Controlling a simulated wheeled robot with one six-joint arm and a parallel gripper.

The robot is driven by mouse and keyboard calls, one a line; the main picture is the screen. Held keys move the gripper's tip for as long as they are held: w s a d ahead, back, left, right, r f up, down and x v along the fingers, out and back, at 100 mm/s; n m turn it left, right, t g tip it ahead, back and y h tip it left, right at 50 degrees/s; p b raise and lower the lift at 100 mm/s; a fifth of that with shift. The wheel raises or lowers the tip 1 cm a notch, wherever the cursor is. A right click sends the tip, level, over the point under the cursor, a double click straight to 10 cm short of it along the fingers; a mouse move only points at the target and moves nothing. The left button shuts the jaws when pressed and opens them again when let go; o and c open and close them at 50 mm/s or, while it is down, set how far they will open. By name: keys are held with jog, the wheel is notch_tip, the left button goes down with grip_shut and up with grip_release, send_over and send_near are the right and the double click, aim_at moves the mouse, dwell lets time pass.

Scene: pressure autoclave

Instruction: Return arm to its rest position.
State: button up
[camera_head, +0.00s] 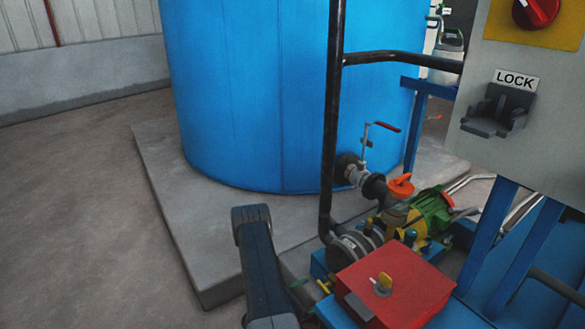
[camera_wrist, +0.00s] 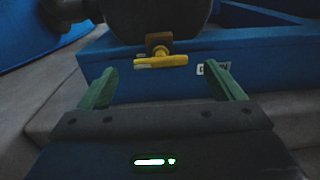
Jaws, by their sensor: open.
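My gripper (camera_wrist: 161,70) shows in the wrist view as two green fingers, spread apart with nothing between them. A yellow valve handle (camera_wrist: 160,62) lies crosswise just beyond the fingertips, below a dark rounded body, and does not appear to be touched. My dark arm (camera_head: 262,265) reaches down at the lower middle of the head view, left of the pump. Small green parts beside its lower end may be the fingers; the gripper is not clear there.
A blue tank (camera_head: 255,95) stands on a concrete plinth (camera_head: 165,190). A black vertical pipe (camera_head: 332,130), a pump (camera_head: 430,212), a red box (camera_head: 395,287) and a grey panel (camera_head: 470,75) crowd the right. The floor (camera_head: 75,210) at left is clear.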

aim_at(322, 287)
jog(key=shift+b+x, duration=0.65)
jog(key=shift+x, duration=2.3)
jog(key=shift+s+a, duration=0.15)
